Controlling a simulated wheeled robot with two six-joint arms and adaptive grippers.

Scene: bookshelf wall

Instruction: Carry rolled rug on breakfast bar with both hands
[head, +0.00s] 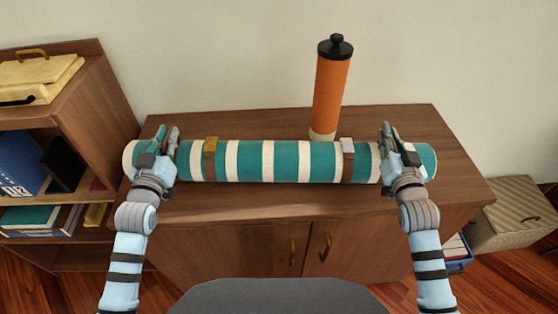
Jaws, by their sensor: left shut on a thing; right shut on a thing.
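The rolled rug (279,162), striped teal and cream with two brown straps and buckles, lies level from left to right over the wooden cabinet top (270,120). I cannot tell whether it touches the surface. My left gripper (167,140) is shut on the rug near its left end, and my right gripper (388,138) is shut on it near its right end. The grippers hide parts of the rug there. Short ends stick out past both grippers.
An orange cylinder with a black lid (332,88) stands just behind the rug, right of centre. A bookshelf (75,110) with books and a yellow case (38,78) is at the left. A grey lidded box (515,212) sits on the floor at the right.

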